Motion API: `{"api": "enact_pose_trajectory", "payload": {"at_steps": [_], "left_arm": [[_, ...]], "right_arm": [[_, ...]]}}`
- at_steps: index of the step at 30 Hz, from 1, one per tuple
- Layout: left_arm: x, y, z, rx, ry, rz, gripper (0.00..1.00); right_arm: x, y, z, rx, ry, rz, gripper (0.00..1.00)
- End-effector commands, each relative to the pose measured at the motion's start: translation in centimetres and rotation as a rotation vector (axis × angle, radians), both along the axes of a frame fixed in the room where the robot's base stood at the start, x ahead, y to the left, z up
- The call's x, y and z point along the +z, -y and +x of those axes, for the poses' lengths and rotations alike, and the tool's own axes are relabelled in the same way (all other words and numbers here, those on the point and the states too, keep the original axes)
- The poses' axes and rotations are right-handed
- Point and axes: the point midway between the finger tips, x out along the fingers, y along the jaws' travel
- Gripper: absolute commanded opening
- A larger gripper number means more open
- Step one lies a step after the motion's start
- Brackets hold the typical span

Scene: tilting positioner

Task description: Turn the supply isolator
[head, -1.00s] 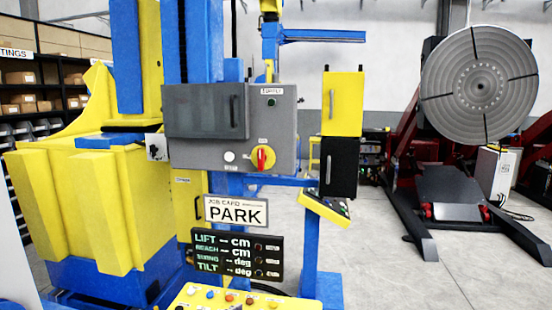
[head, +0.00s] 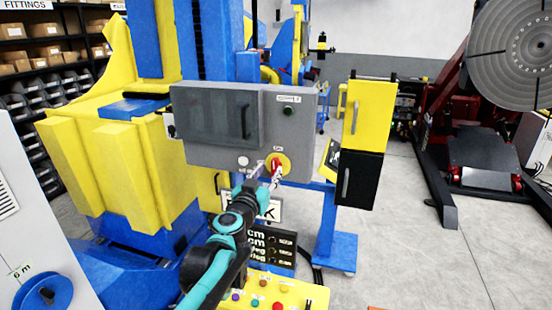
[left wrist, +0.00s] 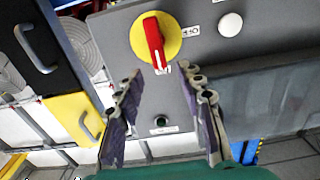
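The supply isolator is a red handle (left wrist: 153,42) on a round yellow plate (left wrist: 172,38), on the front of a grey cabinet (head: 222,154). In the head view the red handle (head: 277,167) is partly hidden by my left gripper (head: 268,174). In the left wrist view my left gripper (left wrist: 166,105) is open, its two fingers spread apart with nothing between them. The handle lies beyond the fingertips, a little toward the left finger, and looks apart from them. My right gripper does not show.
A white button (left wrist: 230,25) sits beside the isolator, and a green button (head: 288,111) is near the cabinet top. A yellow panel (head: 262,290) with coloured buttons is below my arm. A yellow and black locker (head: 369,108) stands to the right.

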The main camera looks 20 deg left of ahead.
Motion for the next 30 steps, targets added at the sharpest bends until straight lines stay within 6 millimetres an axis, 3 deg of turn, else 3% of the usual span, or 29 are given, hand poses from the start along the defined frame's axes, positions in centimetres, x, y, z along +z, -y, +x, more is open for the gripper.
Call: {"api": "enact_pose_trajectory", "payload": {"at_steps": [9,21,22,26,30], "left_arm": [[0.2,0.2,4.7,-0.001,0.0,0.0,0.38],[0.0,0.3,5.6,-0.002,0.0,-0.001,0.38],[0.0,0.3,5.6,-0.002,0.0,-0.001,0.35],[0.0,0.3,5.6,-0.002,0.0,-0.001,0.01],[0.0,0.3,5.6,-0.002,0.0,-0.001,0.0]], "right_arm": [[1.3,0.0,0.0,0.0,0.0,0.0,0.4],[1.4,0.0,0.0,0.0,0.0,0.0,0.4],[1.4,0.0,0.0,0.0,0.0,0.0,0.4],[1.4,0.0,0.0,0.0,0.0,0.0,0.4],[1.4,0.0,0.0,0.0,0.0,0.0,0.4]]}}
